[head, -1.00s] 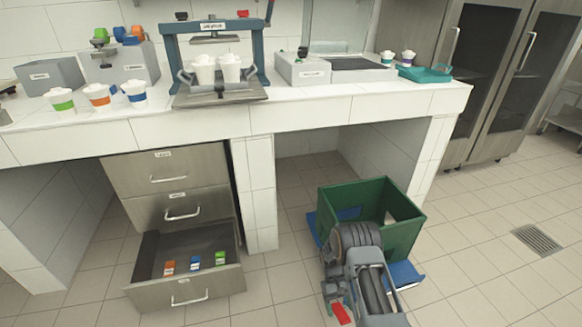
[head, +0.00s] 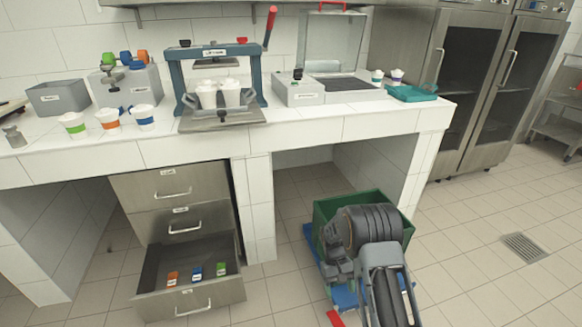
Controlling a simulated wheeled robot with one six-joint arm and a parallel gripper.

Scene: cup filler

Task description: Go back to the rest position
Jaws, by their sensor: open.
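My arm (head: 372,240) rises from the bottom edge right of centre, folded, with a thick dark ringed joint at its top. It covers much of the green crate (head: 325,215). I see nothing held.
The green crate stands on a blue base (head: 311,243) on the floor. An open drawer (head: 190,300) juts out left of it. The counter (head: 300,135) bears cups, a press (head: 215,80) and a teal tray (head: 412,93). Floor on the right, around a drain (head: 524,247), is clear.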

